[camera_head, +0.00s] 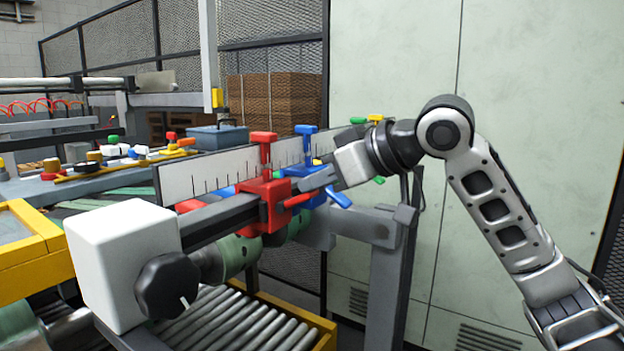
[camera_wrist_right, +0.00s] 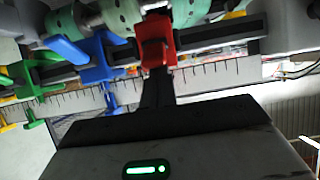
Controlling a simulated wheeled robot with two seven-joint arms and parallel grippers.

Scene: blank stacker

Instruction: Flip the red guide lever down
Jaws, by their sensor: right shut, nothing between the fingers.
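The red guide (camera_head: 264,205) sits on the dark rail, with a red T-shaped handle (camera_head: 263,140) above it. Its red lever (camera_head: 299,200) sticks out to the right, tilted slightly up at its tip. The red guide (camera_wrist_right: 156,42) also shows in the right wrist view, straight ahead of the fingers. My right gripper (camera_head: 304,185) is shut and empty, its fingertips just above the red lever. In the right wrist view its dark fingers (camera_wrist_right: 156,92) reach up to the red part; whether they touch it I cannot tell. My left gripper is not in view.
The blue guide (camera_head: 308,190) stands close behind, its blue lever (camera_head: 339,198) slanting down to the right. The green guide (camera_wrist_right: 30,80) lies farther along the rail. A white ruled scale (camera_head: 205,172) runs behind. A white block with a black knob (camera_head: 167,286) stands in front, above rollers.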

